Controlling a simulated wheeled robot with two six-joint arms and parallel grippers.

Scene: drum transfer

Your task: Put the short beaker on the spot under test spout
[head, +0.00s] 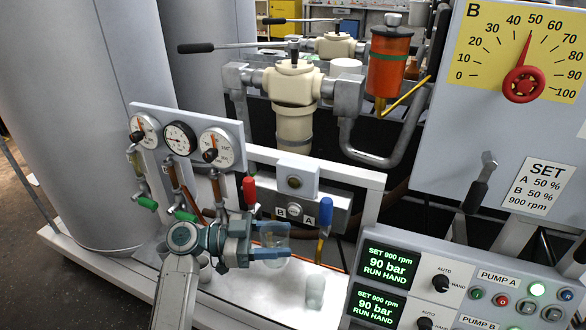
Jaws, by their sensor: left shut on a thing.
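My left gripper (284,240) reaches in from the bottom left, with its blue-grey fingers closed around a wide clear glass beaker (275,263), which looks like the short beaker. The beaker hangs between the fingers in front of the valve panel; whether its base touches the white deck (262,306) is hard to tell. A narrower pale, translucent beaker (315,288) stands on the deck to the right of it. I cannot clearly make out which outlet is the test spout, nor the marked spot under it. My right gripper is not in view.
Behind the beaker are a red-handled valve (250,191), a blue-handled valve (325,216) and a block marked B and A (294,211). Gauges (180,138) with green-handled valves stand left. A control panel (455,290) bounds the deck on the right. Small cups are partly hidden behind my arm.

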